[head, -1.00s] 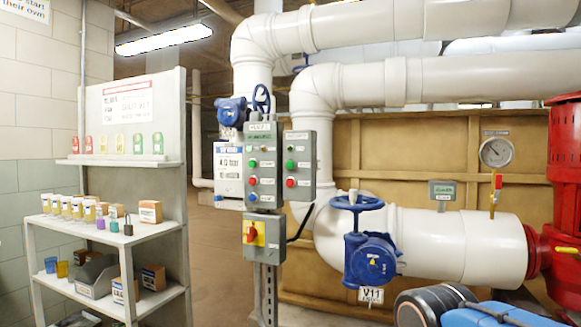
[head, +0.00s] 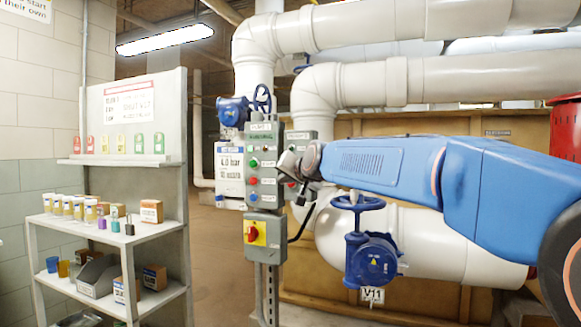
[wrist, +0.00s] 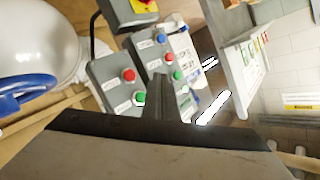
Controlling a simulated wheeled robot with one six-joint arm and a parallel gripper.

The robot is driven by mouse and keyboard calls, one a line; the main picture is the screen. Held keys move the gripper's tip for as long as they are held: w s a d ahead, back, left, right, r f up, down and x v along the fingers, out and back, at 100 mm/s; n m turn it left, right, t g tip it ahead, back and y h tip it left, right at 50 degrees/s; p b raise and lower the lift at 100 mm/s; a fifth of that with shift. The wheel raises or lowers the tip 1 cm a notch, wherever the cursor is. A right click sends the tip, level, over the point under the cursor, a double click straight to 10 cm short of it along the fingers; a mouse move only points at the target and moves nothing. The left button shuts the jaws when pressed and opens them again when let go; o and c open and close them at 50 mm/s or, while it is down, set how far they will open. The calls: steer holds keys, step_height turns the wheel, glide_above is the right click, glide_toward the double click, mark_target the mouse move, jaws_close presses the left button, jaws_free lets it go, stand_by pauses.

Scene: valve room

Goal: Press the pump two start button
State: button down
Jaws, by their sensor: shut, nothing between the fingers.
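Two grey button boxes are fixed side by side on a post. The left box (head: 263,145) has a green button (head: 253,163), a red button (head: 253,181) and a blue button (head: 252,197). The right box (head: 302,135) is mostly hidden behind my gripper in the head view. The wrist view shows its red button (wrist: 128,75) and green button (wrist: 138,97). My gripper (head: 287,162) is shut and empty, in front of the right box. In the wrist view its fingertips (wrist: 159,80) appear between the two boxes' green buttons; contact cannot be told. The pump labels are too small to read surely.
A red rotary switch (head: 252,234) sits on a grey box below. A blue valve handwheel (head: 358,202) is close under my arm. White pipes (head: 420,80) run behind. Shelves (head: 110,230) with cups and locks stand left; the floor between is open.

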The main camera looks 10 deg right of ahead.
steer(key=shift+m+t, duration=0.4)
steer(key=shift+t, duration=0.2)
steer(key=w+r, duration=0.1)
steer(key=w, duration=0.1)
steer(key=w+r, duration=0.2)
steer(key=shift+a+r, duration=0.3)
steer(key=shift+a, duration=0.1)
steer(key=shift+w, duration=0.1)
steer(key=w+d, duration=0.5)
steer(key=w, duration=0.2)
steer(key=shift+w+d, duration=0.15)
steer(key=shift+d, duration=0.05)
stand_by(1.4)
steer(key=shift+w+d+f, duration=0.1)
steer(key=shift+w+d, duration=0.05)
steer(key=shift+w, duration=0.05)
steer(key=shift+w+d, duration=0.25)
steer(key=shift+w, duration=0.1)
stand_by(1.0)
steer(key=shift+s+a, duration=0.1)
stand_by(0.3)
steer(key=shift+s+a, duration=0.4)
steer(key=shift+s, duration=0.2)
